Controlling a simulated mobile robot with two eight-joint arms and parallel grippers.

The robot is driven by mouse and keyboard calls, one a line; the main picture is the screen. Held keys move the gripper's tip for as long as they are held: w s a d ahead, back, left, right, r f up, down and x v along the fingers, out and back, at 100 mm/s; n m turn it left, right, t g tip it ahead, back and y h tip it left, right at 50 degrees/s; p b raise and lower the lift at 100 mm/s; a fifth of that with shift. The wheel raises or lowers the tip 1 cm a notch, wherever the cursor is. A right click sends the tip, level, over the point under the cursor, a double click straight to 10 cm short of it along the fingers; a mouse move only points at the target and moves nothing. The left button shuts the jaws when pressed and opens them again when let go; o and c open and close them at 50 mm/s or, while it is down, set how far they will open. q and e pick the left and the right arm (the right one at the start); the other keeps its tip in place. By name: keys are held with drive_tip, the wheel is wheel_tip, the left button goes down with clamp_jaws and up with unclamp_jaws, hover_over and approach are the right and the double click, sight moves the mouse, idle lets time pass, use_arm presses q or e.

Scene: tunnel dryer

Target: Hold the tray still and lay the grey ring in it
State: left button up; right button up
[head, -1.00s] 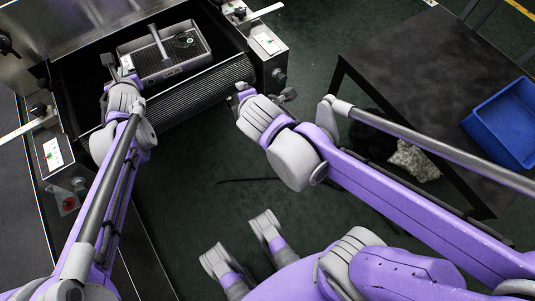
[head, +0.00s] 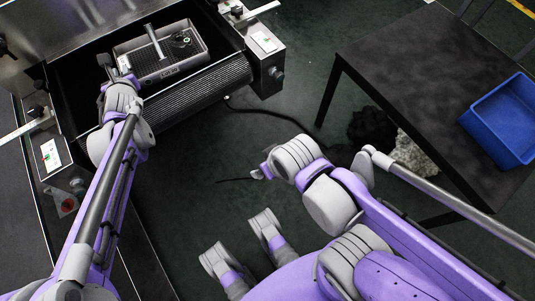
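The grey tray (head: 201,63) sits on the dryer's belt at the upper left. The grey ring (head: 181,41) lies inside it near the far right corner, apart from both grippers. A pale upright bar (head: 154,42) stands in the tray, left of the ring. My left gripper (head: 115,67) is at the tray's left wall, one finger on each side, and looks shut on it; the contact is too small to see clearly. My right gripper (head: 262,164) is over the floor, well away from the tray. Its fingers look apart and empty, partly hidden by its wrist.
The ribbed belt (head: 200,98) runs between side housings, with a control box (head: 264,60) on the right. A dark table (head: 425,75) with a blue bin (head: 505,118) stands at the right. A dark bag and a pale sack (head: 412,155) lie under it.

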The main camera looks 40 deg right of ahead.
use_arm(q)
drive_tip(key=shift+o, duration=0.8)
drive_tip(key=v, duration=1.2)
drive_tip(key=shift+a, duration=0.1)
